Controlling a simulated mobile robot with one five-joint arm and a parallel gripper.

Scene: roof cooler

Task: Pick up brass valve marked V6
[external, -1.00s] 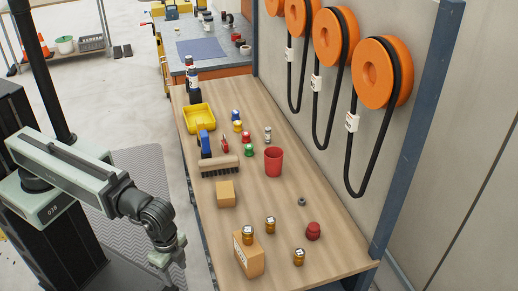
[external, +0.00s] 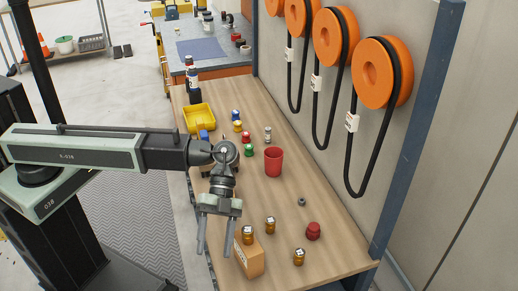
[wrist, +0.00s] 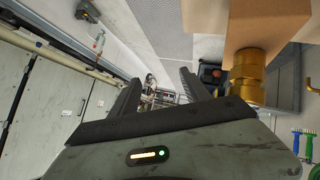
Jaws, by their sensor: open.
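Three brass valves with pale top labels show in the external view: one on a cardboard box (external: 247,235), one behind it on the bench (external: 270,225), and one near the front edge (external: 299,257). Their markings are too small to read, so I cannot tell which is V6. My gripper (external: 215,250) is open and empty, pointing down to the left of the box. In the wrist view, its fingers (wrist: 160,90) are apart, with a brass valve (wrist: 246,72) close by on the right, outside them, against a cardboard box (wrist: 270,22).
A dark red knob-like object (external: 313,231) and a small grey nut (external: 302,202) lie on the wooden bench (external: 330,262). A red cup (external: 274,161), a yellow tray (external: 199,118) and coloured small parts stand farther back. Orange hose reels (external: 382,73) hang on the wall.

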